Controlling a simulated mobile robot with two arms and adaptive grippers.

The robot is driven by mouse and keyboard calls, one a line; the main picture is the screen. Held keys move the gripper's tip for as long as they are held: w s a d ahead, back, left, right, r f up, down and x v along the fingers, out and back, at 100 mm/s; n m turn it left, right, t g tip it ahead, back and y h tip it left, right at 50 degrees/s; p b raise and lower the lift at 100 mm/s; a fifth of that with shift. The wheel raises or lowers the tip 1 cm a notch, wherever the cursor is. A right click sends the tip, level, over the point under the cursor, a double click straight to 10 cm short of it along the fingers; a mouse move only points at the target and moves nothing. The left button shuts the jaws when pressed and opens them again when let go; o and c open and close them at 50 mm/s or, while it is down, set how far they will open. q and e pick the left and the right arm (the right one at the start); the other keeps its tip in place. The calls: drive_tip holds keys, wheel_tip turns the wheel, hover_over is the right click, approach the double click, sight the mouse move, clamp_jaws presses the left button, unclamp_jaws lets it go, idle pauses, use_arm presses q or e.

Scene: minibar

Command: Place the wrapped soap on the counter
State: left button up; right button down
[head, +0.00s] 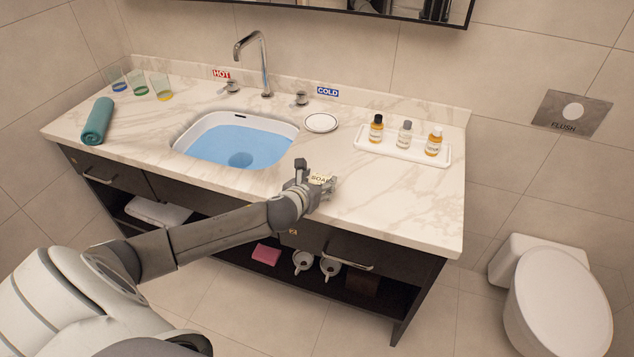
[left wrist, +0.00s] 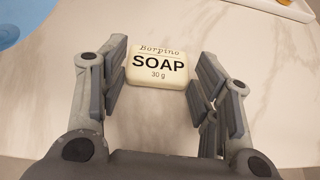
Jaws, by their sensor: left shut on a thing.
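The wrapped soap (head: 320,179) is a small cream block; its label reads "SOAP" in the left wrist view (left wrist: 158,66). My left gripper (head: 316,184) is shut on it, with a finger at each side of the block in the left wrist view (left wrist: 161,60). The soap is over the front part of the marble counter (head: 395,205), to the right of the sink. I cannot tell whether its underside touches the counter. In the head view the gripper partly hides the soap. My right gripper is not in view.
The water-filled sink (head: 183,140) lies left of the gripper. A round white dish (head: 321,123) and a white tray (head: 375,147) with 3 bottles stand behind. A teal rolled towel (head: 97,121) and glasses (head: 161,87) are far left. The counter's front right is clear.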

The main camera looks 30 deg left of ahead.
use_arm(q)
drive_tip(key=o, duration=0.9)
drive_tip(key=shift+f, duration=0.15)
